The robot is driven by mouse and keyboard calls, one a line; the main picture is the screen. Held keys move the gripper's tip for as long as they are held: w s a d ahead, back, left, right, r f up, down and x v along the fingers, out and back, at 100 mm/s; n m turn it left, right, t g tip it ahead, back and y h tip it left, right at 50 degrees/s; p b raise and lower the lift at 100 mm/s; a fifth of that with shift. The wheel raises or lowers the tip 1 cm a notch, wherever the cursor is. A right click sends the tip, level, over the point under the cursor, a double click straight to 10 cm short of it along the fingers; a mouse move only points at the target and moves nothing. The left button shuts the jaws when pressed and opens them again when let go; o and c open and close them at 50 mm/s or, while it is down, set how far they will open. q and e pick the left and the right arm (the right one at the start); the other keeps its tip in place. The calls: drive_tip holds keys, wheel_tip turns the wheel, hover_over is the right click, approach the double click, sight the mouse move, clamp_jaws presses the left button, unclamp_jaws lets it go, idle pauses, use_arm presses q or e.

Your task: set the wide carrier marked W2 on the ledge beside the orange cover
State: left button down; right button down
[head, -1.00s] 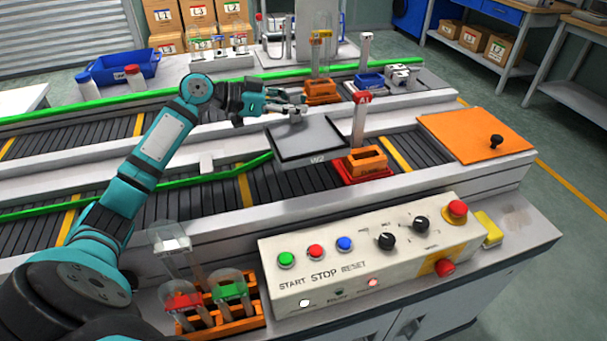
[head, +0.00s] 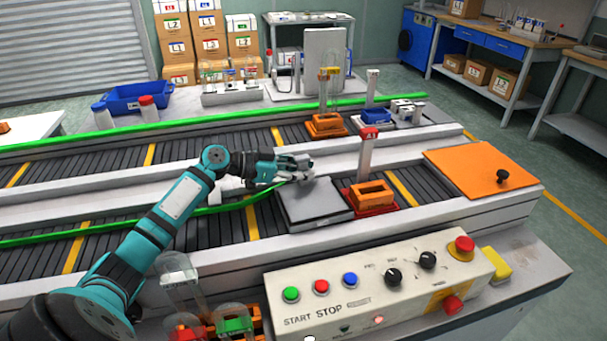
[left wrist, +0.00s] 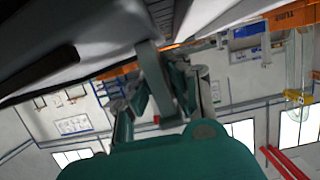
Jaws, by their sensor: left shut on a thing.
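The wide carrier (head: 315,204) is a flat grey plate with a dark rim, over the near belt. Its W2 marking is not readable now. My left gripper (head: 305,170) is shut on its far edge. I cannot tell whether the plate touches the belt. A large grey surface, probably its underside, fills the upper left of the left wrist view. The orange cover (head: 470,166), a flat panel with a black knob, lies to the right. The pale ledge (head: 420,226) runs along the near side of the belt and cover. My right gripper is not in view.
An orange block on a red base (head: 371,198) stands just right of the plate, with a red-topped post (head: 366,155) behind it. The control box (head: 375,285) is in front. Glass-domed pieces (head: 180,280) stand at the lower left. A green rail (head: 215,208) runs left.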

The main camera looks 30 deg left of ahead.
use_arm(q)
drive_tip(key=shift+f, duration=0.55)
drive_tip(key=c, duration=1.7)
unclamp_jaws()
drive_tip(key=shift+f, duration=0.25)
drive_tip(key=o, duration=0.4)
drive_tip(key=shift+r, duration=0.25)
drive_tip(key=shift+c, duration=0.2)
